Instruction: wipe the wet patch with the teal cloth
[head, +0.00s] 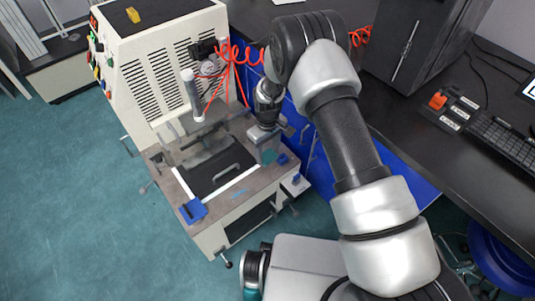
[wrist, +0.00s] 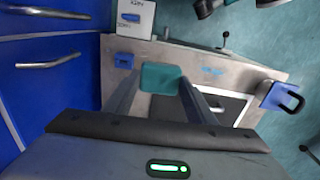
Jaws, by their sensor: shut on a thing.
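The teal cloth (wrist: 160,78) is between the fingers of my gripper (wrist: 158,90) in the wrist view, and the jaws are shut on it. In the head view my gripper (head: 265,148) is over the right side of the machine's table top, with a bit of the teal cloth (head: 268,157) showing below it. I cannot tell whether the cloth touches the surface. A light blue smear, which looks like the wet patch (wrist: 212,70), lies to the right of the cloth in the wrist view. It shows faintly near the table's front edge in the head view (head: 237,194).
A blue block with a handle (head: 193,210) sits at the table's front left corner. A black plate with a handle (head: 214,170) fills the middle. A small blue piece (wrist: 124,61) lies beside the cloth. A white box (wrist: 135,18) stands past the edge.

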